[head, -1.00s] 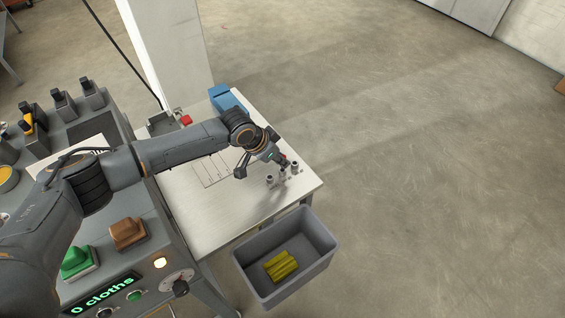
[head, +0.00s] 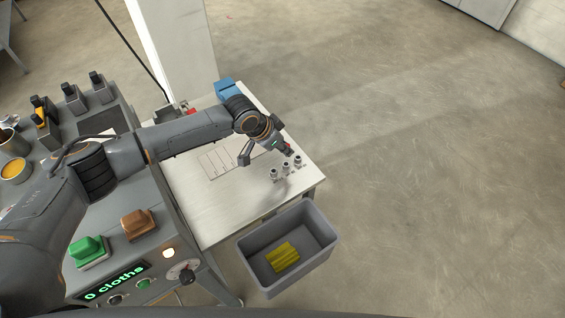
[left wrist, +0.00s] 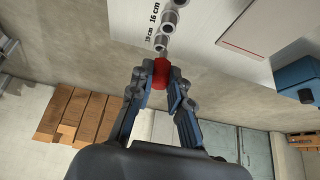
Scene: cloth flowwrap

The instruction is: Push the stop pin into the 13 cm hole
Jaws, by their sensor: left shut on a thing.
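My left gripper (head: 287,150) is shut on the stop pin, whose red knob (left wrist: 161,73) sits between the fingertips in the left wrist view. A short grey shaft shows beyond the knob, pointing towards the nearest of the metal hole collars (left wrist: 160,42). The wrist view does not show clearly whether shaft and collar touch. The collars (head: 286,167) stand in a row near the table's right corner in the head view, just below the gripper. One label reads 16 cm; the label by the nearest collar is too small to read surely. My right gripper is not in view.
The pale table (head: 220,215) is mostly bare, with a marked sheet (head: 215,163) behind the collars. A blue box (head: 226,88) sits at the far edge. A grey bin (head: 252,262) with yellow cloths stands in front. A control panel (head: 120,265) is at left.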

